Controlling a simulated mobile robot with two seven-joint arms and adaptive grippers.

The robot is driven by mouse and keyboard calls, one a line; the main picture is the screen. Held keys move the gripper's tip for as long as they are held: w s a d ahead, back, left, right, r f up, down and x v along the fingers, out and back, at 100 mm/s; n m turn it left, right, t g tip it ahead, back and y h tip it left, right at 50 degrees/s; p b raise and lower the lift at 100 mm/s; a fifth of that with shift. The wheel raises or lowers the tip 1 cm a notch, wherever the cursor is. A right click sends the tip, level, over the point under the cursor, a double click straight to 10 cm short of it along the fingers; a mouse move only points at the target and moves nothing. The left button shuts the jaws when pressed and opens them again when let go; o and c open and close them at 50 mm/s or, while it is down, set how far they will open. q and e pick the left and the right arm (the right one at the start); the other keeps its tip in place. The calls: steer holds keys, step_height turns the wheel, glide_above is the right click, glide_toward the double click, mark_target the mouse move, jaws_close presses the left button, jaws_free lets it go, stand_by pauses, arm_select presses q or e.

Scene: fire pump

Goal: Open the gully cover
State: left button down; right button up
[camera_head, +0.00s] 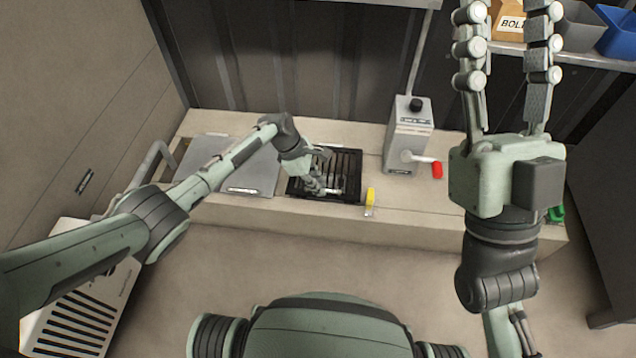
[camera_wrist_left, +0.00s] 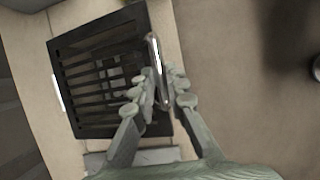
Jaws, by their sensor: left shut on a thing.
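The gully cover is a black slotted grate (camera_head: 346,166) set in the beige ledge in the head view. It fills the upper left of the left wrist view (camera_wrist_left: 90,75). A metal handle bar (camera_wrist_left: 156,70) stands along one edge of the grate. My left gripper (camera_head: 329,190) reaches down at the grate's front part. In the left wrist view its fingers (camera_wrist_left: 160,90) are closed on either side of the handle. My right gripper (camera_head: 508,40) points upward at the right, its fingers spread apart and empty, away from the grate.
A grey metal plate (camera_head: 232,165) lies left of the grate. A grey box with a red-tipped lever (camera_head: 408,140) stands right of it, and a yellow piece (camera_head: 370,197) sits at the ledge's front edge. A shelf with bins (camera_head: 580,35) is at upper right. The floor in front is clear.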

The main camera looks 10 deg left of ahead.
arm_select(q)
steer(key=r, duration=0.1)
steer(key=w+r+g+p, duration=0.1)
steer(key=shift+d+r, duration=0.1)
steer(key=shift+r, duration=0.2)
steer(key=shift+w+r, duration=0.2)
steer(key=shift+r, duration=0.1)
arm_select(e)
steer(key=w+a+f+g, duration=0.2)
steer(key=w+f+g, duration=0.1)
steer(key=g, duration=0.1)
arm_select(q)
steer(key=w+r+b, duration=0.1)
steer(key=w+r, duration=0.4)
steer(key=r, duration=0.1)
steer(key=shift+w+a+r+b, duration=0.2)
steer(key=shift+w+r+b, duration=0.1)
steer(key=shift+w, duration=0.1)
arm_select(e)
steer(key=shift+s+d+r+t, duration=0.45)
steer(key=shift+s+r+t, duration=0.25)
steer(key=shift+t, duration=0.15)
steer(key=shift+s+d+r+t, duration=0.4)
steer(key=shift+s+r+t, duration=0.3)
steer(key=shift+t, duration=0.15)
